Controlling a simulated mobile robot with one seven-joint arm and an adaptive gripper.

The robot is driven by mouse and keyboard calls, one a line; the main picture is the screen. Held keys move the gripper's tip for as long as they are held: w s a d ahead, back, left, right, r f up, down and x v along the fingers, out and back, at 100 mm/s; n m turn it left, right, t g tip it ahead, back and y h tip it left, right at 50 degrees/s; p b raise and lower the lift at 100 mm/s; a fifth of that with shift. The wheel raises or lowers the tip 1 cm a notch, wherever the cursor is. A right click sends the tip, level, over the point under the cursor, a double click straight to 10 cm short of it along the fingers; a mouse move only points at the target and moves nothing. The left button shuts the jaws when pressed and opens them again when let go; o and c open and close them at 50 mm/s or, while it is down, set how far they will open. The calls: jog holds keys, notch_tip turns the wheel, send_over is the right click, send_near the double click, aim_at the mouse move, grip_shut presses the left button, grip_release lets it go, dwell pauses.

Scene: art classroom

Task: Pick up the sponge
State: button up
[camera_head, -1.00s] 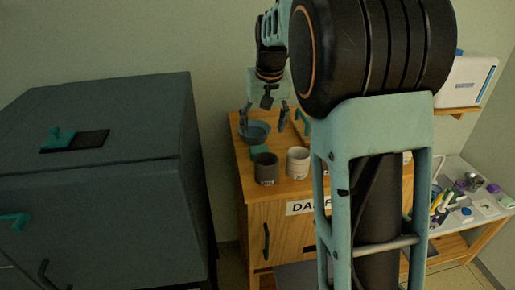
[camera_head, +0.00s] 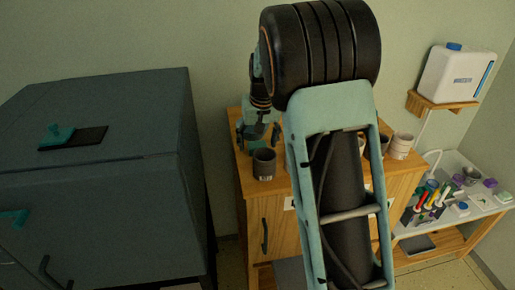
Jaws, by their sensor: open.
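My gripper (camera_head: 258,140) is open and low over the left part of the wooden cabinet top, fingers pointing down, just behind a dark grey cup (camera_head: 264,165). The sponge cannot be made out clearly now. A small green block, likely the sponge, showed at this spot earlier, in front of a blue-grey bowl. The gripper and the cup now cover that place. I cannot tell whether the fingers touch anything.
The wooden cabinet (camera_head: 246,188) also bears a pale cup (camera_head: 401,147) to the right of my arm. A large dark box-like unit (camera_head: 100,200) stands at left. A white table (camera_head: 466,212) with pens and a wall shelf with a white container (camera_head: 458,75) are at right.

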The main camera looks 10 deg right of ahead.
aim_at(257, 143)
jog(key=c, duration=0.9)
jog(key=shift+c, duration=0.2)
jog(key=shift+r, duration=0.15)
jog(key=shift+r, duration=0.3)
jog(key=v, duration=0.3)
jog(key=shift+w+r, duration=0.15)
jog(key=s+r, duration=0.2)
jog(key=s, duration=0.1)
jog(key=s+d+r+b, duration=0.1)
jog(key=s+r, duration=0.2)
jog(key=s, duration=0.1)
jog(key=s+d+r+b, duration=0.1)
jog(key=s+r, duration=0.2)
jog(key=s, duration=0.1)
jog(key=shift+s+r, duration=0.1)
jog(key=shift+s, duration=0.1)
jog(key=shift+s+d+r, duration=0.1)
jog(key=shift+s+r, duration=0.1)
jog(key=shift+s, duration=0.25)
jog(key=shift+s+d+r, duration=0.1)
jog(key=shift+s+r, duration=0.1)
jog(key=shift+s, duration=0.25)
